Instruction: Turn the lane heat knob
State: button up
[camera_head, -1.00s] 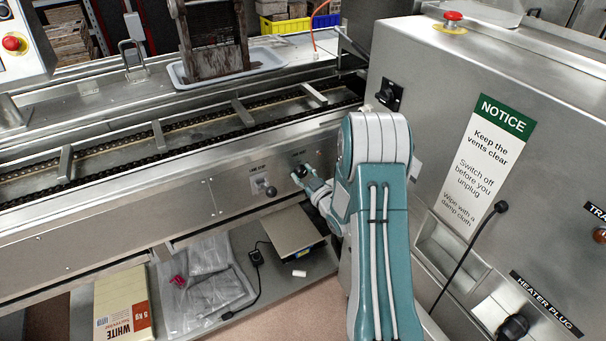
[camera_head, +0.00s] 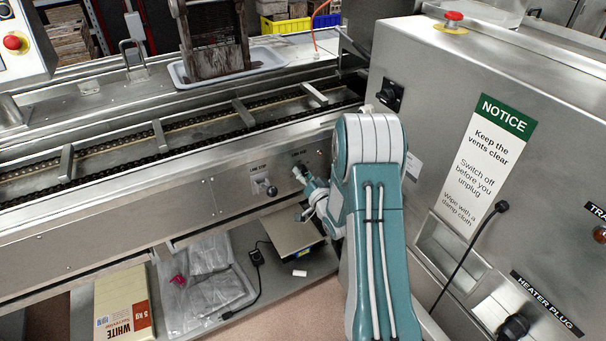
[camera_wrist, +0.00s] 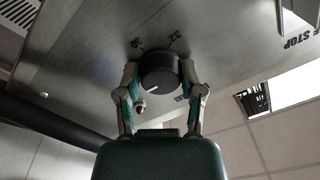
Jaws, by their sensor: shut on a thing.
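The lane heat knob (camera_wrist: 160,78) is a round black knob with a white pointer line, set in the steel panel. It shows in the middle of the wrist view, with the numbers 30 and 32 printed beside it. My gripper (camera_wrist: 160,84) has one finger on each side of the knob and is shut on it. In the head view my gripper (camera_head: 303,184) is at the front panel of the conveyor, right of the line stop switch. The fingers and arm largely hide the knob there.
The line stop switch (camera_head: 271,190) sticks out close to the left of my gripper. The large steel cabinet (camera_head: 440,100) stands right of my arm.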

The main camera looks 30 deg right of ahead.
jog(key=m, duration=0.5)
jog(key=shift+h, duration=0.3)
jog(key=m, duration=0.4)
jog(key=shift+m+h, duration=0.3)
jog(key=shift+m, duration=0.1)
jog(key=m, duration=0.4)
jog(key=shift+m+g, duration=0.3)
jog(key=shift+m, duration=0.1)
jog(key=shift+f+m, duration=0.15)
jog(key=shift+m, duration=1.75)
jog(key=shift+s+g, duration=0.1)
jog(key=shift+g, duration=0.2)
jog(key=o, duration=1.2)
jog(key=shift+f, duration=0.15)
jog(key=shift+c, duration=0.2)
jog(key=shift+d, duration=0.1)
